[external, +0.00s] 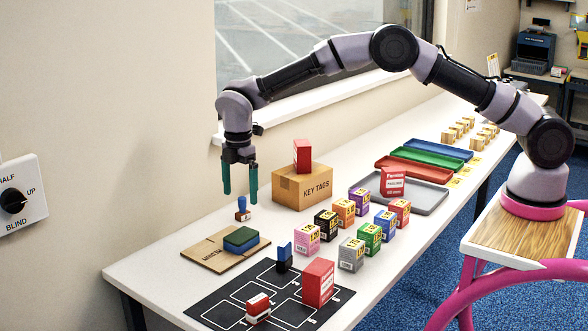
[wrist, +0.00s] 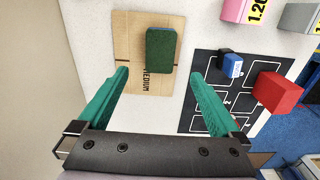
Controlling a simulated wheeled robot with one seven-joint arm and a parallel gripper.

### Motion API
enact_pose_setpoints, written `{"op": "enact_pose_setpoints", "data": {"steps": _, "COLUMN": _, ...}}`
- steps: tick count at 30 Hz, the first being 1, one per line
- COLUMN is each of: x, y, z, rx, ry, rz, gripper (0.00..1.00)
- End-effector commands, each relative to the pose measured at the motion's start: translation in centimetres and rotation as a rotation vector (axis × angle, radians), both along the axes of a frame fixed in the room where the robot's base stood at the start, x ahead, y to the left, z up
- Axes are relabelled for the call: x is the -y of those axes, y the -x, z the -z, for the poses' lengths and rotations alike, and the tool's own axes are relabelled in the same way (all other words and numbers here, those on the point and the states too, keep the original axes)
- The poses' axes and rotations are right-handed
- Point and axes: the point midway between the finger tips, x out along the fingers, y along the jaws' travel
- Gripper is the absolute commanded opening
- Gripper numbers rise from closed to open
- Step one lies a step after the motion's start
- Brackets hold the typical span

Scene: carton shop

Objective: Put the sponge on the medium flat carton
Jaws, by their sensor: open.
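The sponge (external: 240,239) is a block with a green top and a blue lower layer. It lies flat on the medium flat carton (external: 205,253), a brown folded sheet on the table near the wall. In the wrist view the sponge (wrist: 160,50) rests wholly inside the outline of the carton (wrist: 128,52), whose printed word MEDIUM is partly visible. My gripper (external: 239,194) hangs with fingers down above the table, higher than the sponge and apart from it. Its teal fingers are spread with nothing between them, as the wrist view also shows (wrist: 160,78).
A KEY TAGS box (external: 302,187) with a red box on top stands to the right. Several small coloured boxes stand mid-table. A black mat (external: 215,308) holds stamps and a red box (external: 318,283).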

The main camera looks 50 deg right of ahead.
Motion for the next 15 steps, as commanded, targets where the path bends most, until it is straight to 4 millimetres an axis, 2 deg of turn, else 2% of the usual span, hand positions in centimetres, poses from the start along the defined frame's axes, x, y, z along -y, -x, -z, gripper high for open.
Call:
{"op": "enact_pose_setpoints", "data": {"steps": 4, "x": 3.0, "y": 0.1, "z": -6.7, "rx": 0.040, "ry": -0.033, "rz": 0.130, "gripper": 1.00}}
{"op": "enact_pose_setpoints", "data": {"steps": 8, "x": 7.3, "y": 1.7, "z": -14.0, "rx": 0.082, "ry": -0.078, "rz": 0.313, "gripper": 1.00}}
{"op": "enact_pose_setpoints", "data": {"steps": 12, "x": 12.2, "y": 4.9, "z": -21.0, "rx": 0.122, "ry": -0.136, "rz": 0.520, "gripper": 1.00}}
{"op": "enact_pose_setpoints", "data": {"steps": 15, "x": 15.7, "y": 7.9, "z": -25.1, "rx": 0.148, "ry": -0.180, "rz": 0.669, "gripper": 1.00}}
